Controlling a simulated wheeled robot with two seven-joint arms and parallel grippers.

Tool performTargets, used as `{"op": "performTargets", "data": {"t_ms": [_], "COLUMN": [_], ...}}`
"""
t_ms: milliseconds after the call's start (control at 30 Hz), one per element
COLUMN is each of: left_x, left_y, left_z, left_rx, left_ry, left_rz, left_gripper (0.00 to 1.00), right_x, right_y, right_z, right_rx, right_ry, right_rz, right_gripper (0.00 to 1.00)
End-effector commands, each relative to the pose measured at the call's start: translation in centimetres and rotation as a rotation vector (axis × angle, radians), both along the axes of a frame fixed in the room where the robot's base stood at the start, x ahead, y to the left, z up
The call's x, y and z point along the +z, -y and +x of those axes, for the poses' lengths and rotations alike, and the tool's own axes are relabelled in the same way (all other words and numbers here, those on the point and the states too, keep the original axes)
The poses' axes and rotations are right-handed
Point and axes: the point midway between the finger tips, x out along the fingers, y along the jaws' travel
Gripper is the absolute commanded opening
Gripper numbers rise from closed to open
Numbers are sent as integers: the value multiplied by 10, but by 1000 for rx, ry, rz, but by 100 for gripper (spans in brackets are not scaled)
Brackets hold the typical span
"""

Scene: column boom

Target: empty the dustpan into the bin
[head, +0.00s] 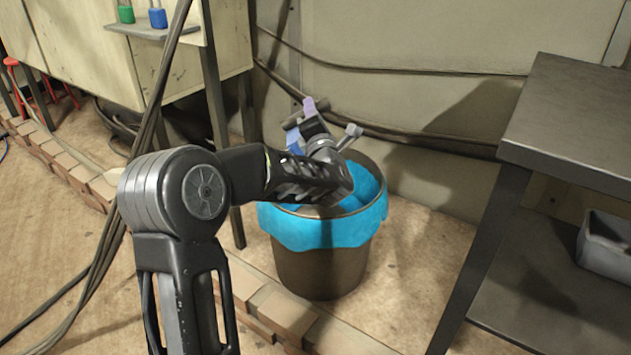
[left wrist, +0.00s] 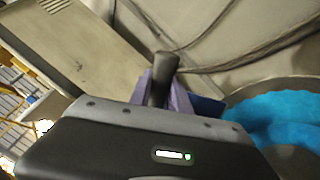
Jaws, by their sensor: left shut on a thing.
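The bin (head: 318,268) is a dark round tub with a bright blue liner (head: 325,233) folded over its rim; the liner also shows in the left wrist view (left wrist: 285,118). My left gripper (head: 302,124) is above the bin's back left rim, its lavender fingers shut on a dark handle. That handle, which I take to be the dustpan's, stands up between the fingers in the left wrist view (left wrist: 161,76). A dark blue piece (left wrist: 207,106) beside the fingers may be the pan. Most of the dustpan and its contents are hidden. My right gripper is out of view.
A dark metal table (head: 585,115) with a grey tray (head: 605,245) on its lower shelf stands to the right. A beige cabinet (head: 110,60) is at the back left. Cables hang along the wall and at left. A low brick edging (head: 275,308) runs before the bin.

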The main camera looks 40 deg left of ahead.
Motion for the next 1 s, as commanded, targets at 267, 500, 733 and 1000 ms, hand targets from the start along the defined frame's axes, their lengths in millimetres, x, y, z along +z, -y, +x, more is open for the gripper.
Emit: {"op": "performTargets", "data": {"t_ms": [267,500,733,1000], "left_x": [1,-1,0,-1], "left_y": [-1,-15,-14,-20], "left_z": [-1,-14,-14,-19], "left_rx": [0,1,-1,0], "left_ry": [4,78,78,106], "left_rz": [-2,-88,-90,-124], "left_gripper": [0,0,0,0], "right_x": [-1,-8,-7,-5], "right_y": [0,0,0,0], "right_z": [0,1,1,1], "right_rx": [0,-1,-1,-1], "right_ry": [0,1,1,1], "right_rz": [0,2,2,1], "right_gripper": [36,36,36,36]}}
